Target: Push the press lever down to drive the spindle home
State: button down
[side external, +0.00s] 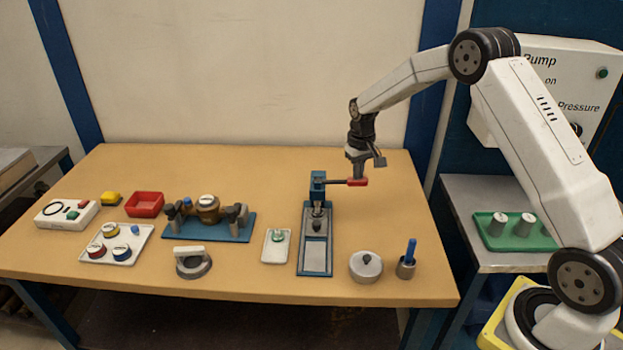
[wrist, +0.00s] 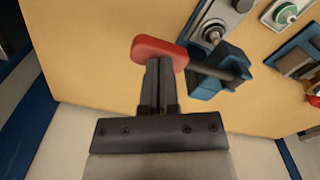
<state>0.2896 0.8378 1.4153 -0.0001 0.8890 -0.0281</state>
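The blue press (side external: 318,187) stands at the back of its blue-framed base plate (side external: 316,262). It also shows in the wrist view (wrist: 205,82). Its lever is a dark rod with a red handle (side external: 358,182), sticking out to the right and roughly level; the handle also shows in the wrist view (wrist: 152,48). A metal part, perhaps the spindle (side external: 317,209), sits below the press head; how deep it sits is unclear. My gripper (side external: 356,177) points down over the handle. In the wrist view its fingers (wrist: 159,64) are together with nothing between them, touching or just above the handle.
A round grey pot (side external: 365,267) and a cup with a blue-handled tool (side external: 406,266) stand right of the press. A small tray with a green-topped part (side external: 276,246) stands left. A blue fixture (side external: 210,226) stands farther left. The table behind the press is clear.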

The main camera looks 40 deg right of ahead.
aim_at(357, 182)
jog(key=shift+f, duration=1.8)
dwell(1.5)
jog(key=shift+r, duration=0.1)
notch_tip(357, 182, up, 13)
dwell(2.2)
jog(key=shift+a, duration=0.1)
jog(key=s+a+f+n+t, duration=0.1)
jog(key=s+a+f, duration=0.1)
jog(key=s+a, duration=0.5)
jog(key=s+a+f+n+t, duration=0.1)
jog(key=s+a, duration=0.7)
jog(key=s, duration=0.8)
jog(key=shift+s+f+n+t, duration=0.3)
jog(key=shift+f+n, duration=0.2)
jog(key=shift+f, duration=0.1)
